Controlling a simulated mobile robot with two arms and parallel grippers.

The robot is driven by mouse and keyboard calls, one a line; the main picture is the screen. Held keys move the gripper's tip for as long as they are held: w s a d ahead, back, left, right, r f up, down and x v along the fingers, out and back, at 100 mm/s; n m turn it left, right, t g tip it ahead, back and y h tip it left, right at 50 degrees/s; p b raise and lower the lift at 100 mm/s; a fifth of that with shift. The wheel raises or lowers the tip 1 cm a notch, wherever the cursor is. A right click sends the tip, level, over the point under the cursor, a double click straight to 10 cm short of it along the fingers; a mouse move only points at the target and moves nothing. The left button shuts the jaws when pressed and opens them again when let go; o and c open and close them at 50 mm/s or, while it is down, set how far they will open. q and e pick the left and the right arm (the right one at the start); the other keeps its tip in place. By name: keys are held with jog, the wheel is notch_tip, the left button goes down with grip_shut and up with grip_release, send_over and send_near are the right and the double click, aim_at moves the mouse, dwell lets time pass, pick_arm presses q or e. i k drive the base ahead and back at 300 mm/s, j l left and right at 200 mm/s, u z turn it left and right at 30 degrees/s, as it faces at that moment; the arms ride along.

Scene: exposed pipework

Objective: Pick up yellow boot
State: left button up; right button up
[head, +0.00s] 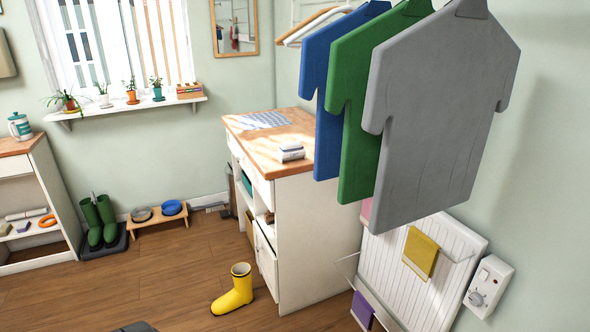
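A yellow boot (236,291) stands upright on the wooden floor in the head view, low and left of centre. Its shaft opening faces up and its toe points to the lower left. It stands close to the front of the white cabinet. Neither of my grippers shows in the view.
A white cabinet with a wooden top (308,237) stands right of the boot. Grey, green and blue shirts (440,120) hang at the right, above a radiator (400,282). Green boots (98,222) stand on a dark tray at the left. The floor (150,275) left of the boot is clear.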

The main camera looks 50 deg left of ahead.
aim_at(242, 295)
jog(key=u, duration=2)
